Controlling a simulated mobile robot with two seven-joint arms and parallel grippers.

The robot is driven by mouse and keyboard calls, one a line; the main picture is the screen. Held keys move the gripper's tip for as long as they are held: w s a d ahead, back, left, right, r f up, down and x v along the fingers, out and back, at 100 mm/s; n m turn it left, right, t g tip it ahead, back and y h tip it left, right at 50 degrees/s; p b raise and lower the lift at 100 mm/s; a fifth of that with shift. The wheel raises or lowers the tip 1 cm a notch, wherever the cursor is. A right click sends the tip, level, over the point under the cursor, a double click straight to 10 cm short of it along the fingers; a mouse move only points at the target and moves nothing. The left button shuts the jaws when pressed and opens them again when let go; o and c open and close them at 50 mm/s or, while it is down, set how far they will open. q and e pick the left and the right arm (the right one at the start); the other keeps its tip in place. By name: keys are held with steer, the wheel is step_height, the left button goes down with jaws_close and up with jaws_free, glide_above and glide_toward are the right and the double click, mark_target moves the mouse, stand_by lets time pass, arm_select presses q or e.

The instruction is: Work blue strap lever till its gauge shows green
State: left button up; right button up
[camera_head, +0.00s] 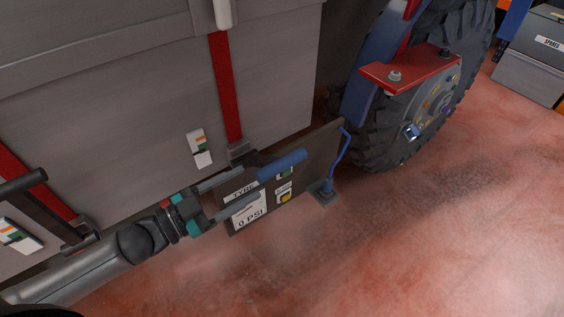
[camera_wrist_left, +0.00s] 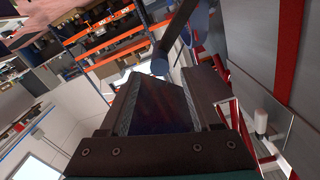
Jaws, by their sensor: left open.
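The lever with a blue grip (camera_head: 282,166) sticks out at the foot of the middle red strap (camera_head: 225,85). Its grip also shows just beyond the fingertips in the left wrist view (camera_wrist_left: 160,66). A white gauge plate (camera_head: 199,148) with orange and green marks is on the grey truck side, left of that strap; its reading is too small to tell. My left gripper (camera_head: 250,185) is open. Its fingers point at the blue grip from the left, with nothing seen between them. My right gripper is not in view.
A board (camera_head: 310,160) marked "TYRE" and "0 PSI" stands behind the fingers, with a blue bent rod (camera_head: 340,150) at its right. A black-gripped lever (camera_head: 22,182) and another gauge (camera_head: 14,235) are at far left. A big wheel (camera_head: 400,130) stands right. The red floor is clear in front.

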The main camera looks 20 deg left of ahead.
mark_target(282, 165)
arm_select(q)
steer(key=x, duration=1)
steer(key=shift+w+d+p, duration=0.1)
steer(key=shift+d+p, duration=0.05)
steer(key=shift+p, duration=0.25)
jaws_close()
stand_by(1.0)
